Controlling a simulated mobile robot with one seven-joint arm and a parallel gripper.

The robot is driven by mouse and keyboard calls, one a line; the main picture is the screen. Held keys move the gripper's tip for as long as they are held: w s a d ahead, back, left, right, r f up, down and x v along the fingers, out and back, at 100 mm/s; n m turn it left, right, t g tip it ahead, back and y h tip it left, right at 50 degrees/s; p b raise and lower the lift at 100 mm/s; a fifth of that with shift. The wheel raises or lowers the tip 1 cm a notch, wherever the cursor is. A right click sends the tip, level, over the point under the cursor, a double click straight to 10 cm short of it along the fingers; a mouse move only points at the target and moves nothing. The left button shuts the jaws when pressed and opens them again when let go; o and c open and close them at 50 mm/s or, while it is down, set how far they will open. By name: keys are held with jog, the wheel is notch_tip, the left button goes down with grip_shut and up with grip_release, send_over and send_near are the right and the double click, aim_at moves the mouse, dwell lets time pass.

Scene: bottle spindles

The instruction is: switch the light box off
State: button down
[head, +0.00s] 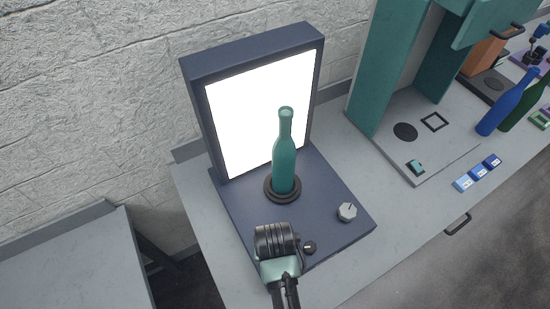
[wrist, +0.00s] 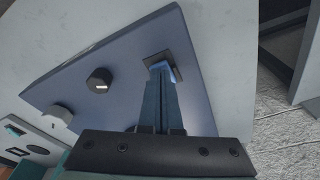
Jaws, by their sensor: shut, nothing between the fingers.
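The light box (head: 250,48) stands on the counter, and its panel (head: 240,125) glows bright white. A teal bottle (head: 285,165) stands upright on a black round spindle base on the box's dark blue deck. My gripper (wrist: 160,68) is shut and empty, with its fingertips at a dark square switch plate (wrist: 180,60) on the deck. I cannot tell whether they touch it. In the head view my wrist (head: 275,240) is over the deck's front left and hides the fingertips and the switch.
A grey hexagonal knob (head: 347,212) and a small black knob (head: 309,247) are on the deck, right of my wrist. A rough white wall is behind.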

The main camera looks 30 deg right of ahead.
jog(key=shift+f, duration=0.3)
notch_tip(320, 180, up, 7)
jog(key=p, duration=0.7)
jog(key=shift+r, duration=0.1)
dwell(0.6)
